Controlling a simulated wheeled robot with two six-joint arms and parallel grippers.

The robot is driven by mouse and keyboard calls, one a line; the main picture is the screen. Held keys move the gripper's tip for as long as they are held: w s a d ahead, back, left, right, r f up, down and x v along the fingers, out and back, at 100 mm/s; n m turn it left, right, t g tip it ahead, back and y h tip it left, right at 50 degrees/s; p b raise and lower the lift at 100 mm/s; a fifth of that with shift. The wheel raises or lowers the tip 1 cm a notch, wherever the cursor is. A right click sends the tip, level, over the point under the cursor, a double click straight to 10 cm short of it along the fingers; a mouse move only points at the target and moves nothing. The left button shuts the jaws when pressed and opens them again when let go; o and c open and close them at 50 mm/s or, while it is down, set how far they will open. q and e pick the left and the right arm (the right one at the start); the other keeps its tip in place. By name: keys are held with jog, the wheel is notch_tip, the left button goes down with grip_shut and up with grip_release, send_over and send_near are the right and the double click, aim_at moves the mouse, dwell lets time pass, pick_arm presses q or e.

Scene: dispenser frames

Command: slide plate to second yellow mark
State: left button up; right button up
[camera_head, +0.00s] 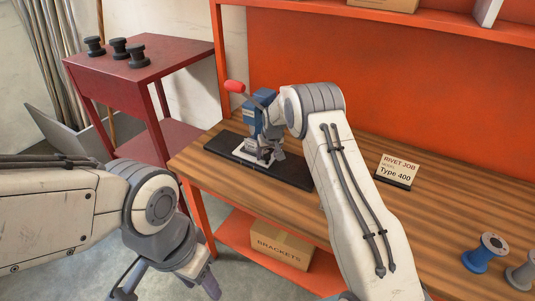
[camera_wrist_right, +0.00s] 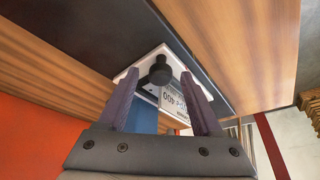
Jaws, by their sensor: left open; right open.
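A white plate (camera_wrist_right: 124,74) with a black knob (camera_wrist_right: 160,70) lies on a long black base (camera_head: 225,147) on the wooden bench. In the head view my right gripper covers much of the plate's area, below a blue tool (camera_head: 254,108) with a red-ended lever (camera_head: 234,86). My right gripper (camera_wrist_right: 158,76) is open, with one finger on each side of the knob; I cannot tell whether they touch it. My left gripper (camera_head: 211,285) hangs low at the front, away from the bench and empty. I cannot make out any yellow marks.
A sign reading Type 400 (camera_head: 397,170) stands right of the base. Blue (camera_head: 485,253) and grey (camera_head: 523,271) spools stand at the bench's right. A red side table (camera_head: 155,68) holds black spools. A brackets box (camera_head: 280,244) sits on the lower shelf.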

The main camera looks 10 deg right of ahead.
grip_shut()
jog(key=shift+r, duration=0.1)
dwell(1.2)
